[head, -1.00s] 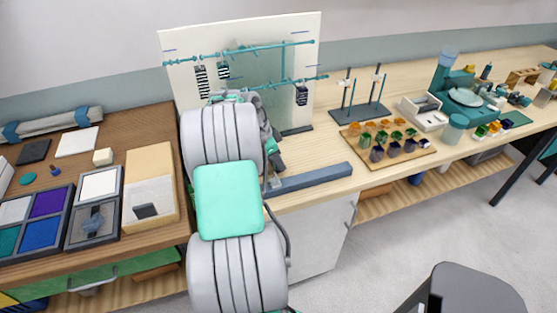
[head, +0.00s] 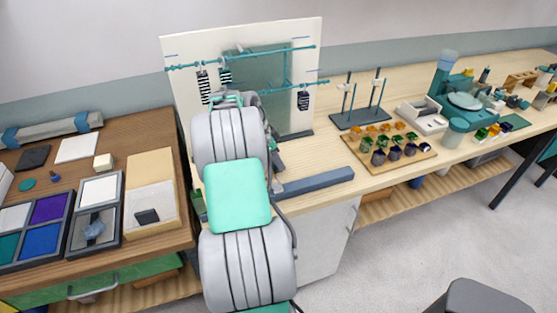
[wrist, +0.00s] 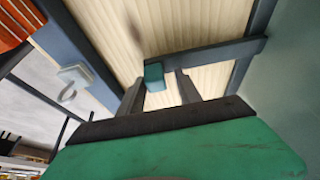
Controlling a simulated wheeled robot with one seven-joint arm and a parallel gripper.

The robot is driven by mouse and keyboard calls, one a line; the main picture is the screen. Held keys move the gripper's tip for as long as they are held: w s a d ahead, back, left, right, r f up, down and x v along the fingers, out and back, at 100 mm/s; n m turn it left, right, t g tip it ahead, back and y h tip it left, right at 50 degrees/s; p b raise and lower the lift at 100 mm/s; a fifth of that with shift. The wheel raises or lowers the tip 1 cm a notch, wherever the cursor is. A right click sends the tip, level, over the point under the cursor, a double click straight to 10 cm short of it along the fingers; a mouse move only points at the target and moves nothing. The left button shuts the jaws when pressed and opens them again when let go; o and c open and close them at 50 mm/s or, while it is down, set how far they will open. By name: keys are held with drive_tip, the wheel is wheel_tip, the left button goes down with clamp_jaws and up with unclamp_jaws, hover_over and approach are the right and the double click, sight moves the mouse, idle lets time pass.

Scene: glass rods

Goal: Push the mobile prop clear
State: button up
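A slate-blue bar (head: 315,181), which may be the prop, lies along the front of the light bench by the white board (head: 184,90). Teal rods (head: 295,50) cross that board, with striped tags (head: 304,100) near them. In the wrist view a dark grey bar (wrist: 215,55) with a teal end block (wrist: 154,77) crosses just beyond my gripper (wrist: 158,85). The fingers are apart, with the teal block showing between them. I cannot tell whether they touch it. In the head view my arm hides the gripper and part of the board.
A stand with two posts (head: 360,118), a board of coloured pieces (head: 423,158) and a white tray (head: 421,116) are to the right on the bench. A dark chair (head: 475,298) stands at front right.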

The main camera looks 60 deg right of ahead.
drive_tip(key=shift+o, duration=0.5)
drive_tip(key=shift+s, duration=0.1)
drive_tip(key=v, duration=0.7)
drive_tip(key=shift+r, duration=0.4)
